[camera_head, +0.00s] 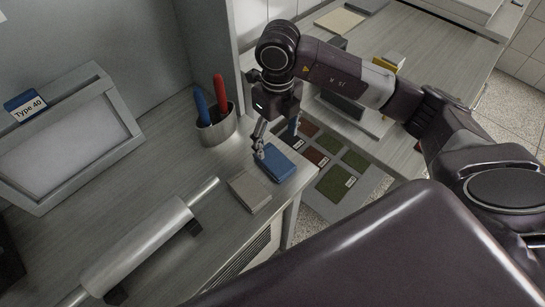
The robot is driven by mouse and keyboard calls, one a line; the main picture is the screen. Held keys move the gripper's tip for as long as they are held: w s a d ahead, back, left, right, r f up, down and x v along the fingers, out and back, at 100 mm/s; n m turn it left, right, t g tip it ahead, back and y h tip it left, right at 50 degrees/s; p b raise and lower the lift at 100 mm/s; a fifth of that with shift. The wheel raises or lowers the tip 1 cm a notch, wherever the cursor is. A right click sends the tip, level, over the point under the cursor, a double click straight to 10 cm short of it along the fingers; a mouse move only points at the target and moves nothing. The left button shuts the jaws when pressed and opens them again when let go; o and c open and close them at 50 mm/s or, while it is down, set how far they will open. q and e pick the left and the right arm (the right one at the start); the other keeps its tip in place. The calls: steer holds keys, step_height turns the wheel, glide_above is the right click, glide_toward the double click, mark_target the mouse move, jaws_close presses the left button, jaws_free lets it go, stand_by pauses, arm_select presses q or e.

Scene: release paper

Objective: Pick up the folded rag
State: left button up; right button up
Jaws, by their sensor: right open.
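A flat blue folded pad (278,162), which looks like the folded rag, lies near the front right corner of the grey worktop (160,165). A similar grey-beige pad (249,191) lies just to its lower left. My right gripper (276,140) points down at the blue pad's far side, with its fingers spread and nothing between them. One fingertip is close to the pad's left edge; I cannot tell whether it touches. My left gripper is not in view.
A metal cup (216,128) with a blue-handled and a red-handled tool stands behind the pads. A metal roller (140,245) lies at front left, near a framed panel (65,145) labelled "Type 40". Green and brown squares (336,183) lie lower, beyond the worktop's edge.

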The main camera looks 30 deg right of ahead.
steer(key=f+p, duration=0.1)
steer(key=f, duration=0.1)
steer(key=f+p, duration=0.1)
steer(key=f, duration=0.3)
steer(key=shift+s+a+f+p, duration=0.2)
steer(key=shift+s+f+p, duration=0.05)
steer(key=shift+s+p, duration=0.15)
steer(key=shift+w+f, duration=0.1)
steer(key=shift+f, duration=0.35)
steer(key=c, duration=1.2)
steer(key=shift+r, duration=0.1)
step_height(320, 180, up, 13)
steer(key=b, duration=0.3)
step_height(320, 180, up, 7)
glide_above(276, 160)
